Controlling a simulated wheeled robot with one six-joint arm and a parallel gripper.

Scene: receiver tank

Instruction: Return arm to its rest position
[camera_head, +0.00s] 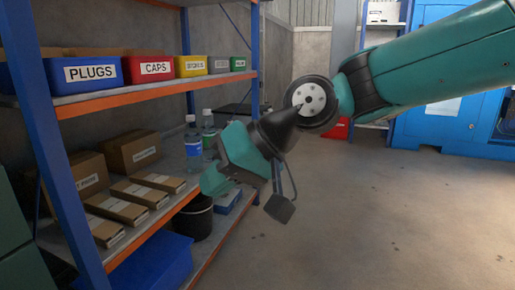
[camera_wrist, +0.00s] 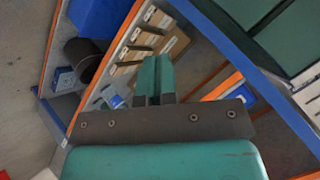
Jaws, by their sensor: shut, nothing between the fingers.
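My arm reaches in from the upper right in the head view, and its wrist bends down to the left in front of the shelf rack. My gripper (camera_head: 213,181) is at the lower left end of the wrist, close to the rack's lower shelf and just below the water bottles (camera_head: 193,145). In the wrist view my gripper (camera_wrist: 153,78) shows its teal fingers together. They are shut with nothing between them. The fingertips overlap boxes on the shelf in the picture; I cannot tell the exact gap.
A rack with a blue post (camera_head: 60,150) holds bins, including the PLUGS bin (camera_head: 88,74) and the CAPS bin (camera_head: 150,68). Cardboard boxes (camera_head: 130,147) fill the lower shelf. A black bucket (camera_head: 194,220) stands below. The concrete floor (camera_head: 370,220) to the right is clear.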

